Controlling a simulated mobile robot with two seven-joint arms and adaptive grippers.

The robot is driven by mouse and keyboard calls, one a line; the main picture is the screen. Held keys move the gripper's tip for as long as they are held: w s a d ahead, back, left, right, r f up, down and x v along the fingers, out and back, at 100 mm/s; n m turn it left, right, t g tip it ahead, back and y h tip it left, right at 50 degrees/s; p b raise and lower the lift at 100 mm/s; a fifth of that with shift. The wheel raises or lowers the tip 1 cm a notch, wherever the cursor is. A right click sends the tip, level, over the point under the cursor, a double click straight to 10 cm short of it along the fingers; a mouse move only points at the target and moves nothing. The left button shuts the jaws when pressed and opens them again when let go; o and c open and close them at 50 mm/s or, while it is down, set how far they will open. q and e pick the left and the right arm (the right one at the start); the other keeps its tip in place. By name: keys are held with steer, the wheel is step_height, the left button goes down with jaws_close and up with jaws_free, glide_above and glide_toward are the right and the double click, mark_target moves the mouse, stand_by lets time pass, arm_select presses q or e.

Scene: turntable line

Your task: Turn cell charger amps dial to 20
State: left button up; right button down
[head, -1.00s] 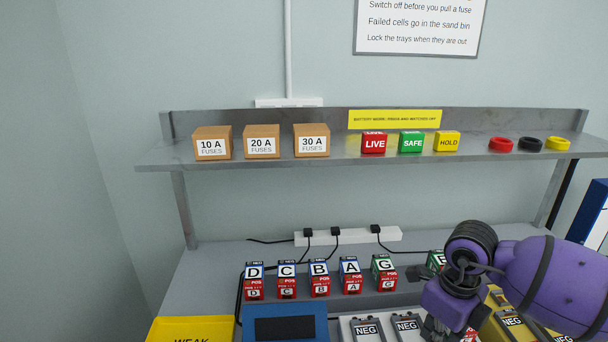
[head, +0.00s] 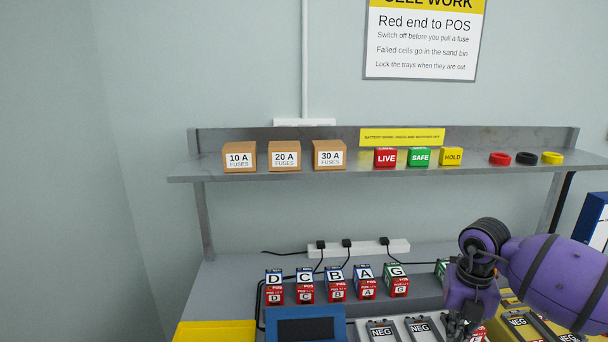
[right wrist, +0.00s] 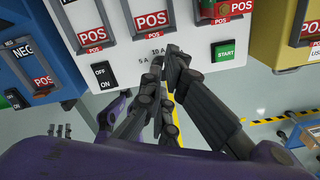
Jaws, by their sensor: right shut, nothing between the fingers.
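The white cell charger (right wrist: 125,57) fills the middle of the right wrist view, with POS-labelled bays above, an OFF/ON switch (right wrist: 102,77) at left and a green START button (right wrist: 223,50) at right. Labels reading 5 A and 10 A (right wrist: 158,50) show on its front. The amps dial itself is hidden behind my fingers, so its setting cannot be read. My right gripper (right wrist: 167,62) is shut and empty in front of the charger face, close to these labels; contact cannot be told. In the head view my right gripper (head: 462,326) hangs over the charger bays (head: 400,318). My left gripper is out of view.
A blue unit (right wrist: 35,60) stands left of the charger and a yellow unit (right wrist: 277,35) right of it. Lettered cells (head: 335,284) stand in a row behind. A shelf (head: 380,167) with fuse boxes (head: 285,157) and signs runs above.

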steer(key=shift+w+d+f+m+b, duration=0.15)
steer(key=shift+f+m+b, duration=0.15)
steer(key=shift+f, duration=0.35)
steer(key=shift+w+d+f+m+b, duration=0.15)
steer(key=shift+f+m, duration=0.15)
steer(key=shift+f, duration=0.3)
step_height(320, 180, down, 4)
steer(key=shift+s+a+b, duration=0.1)
steer(key=shift+a+b, duration=0.05)
steer(key=shift+b, duration=0.65)
steer(key=shift+f, duration=0.25)
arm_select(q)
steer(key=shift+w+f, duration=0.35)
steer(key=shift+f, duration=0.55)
arm_select(e)
steer(key=shift+s+f, duration=0.15)
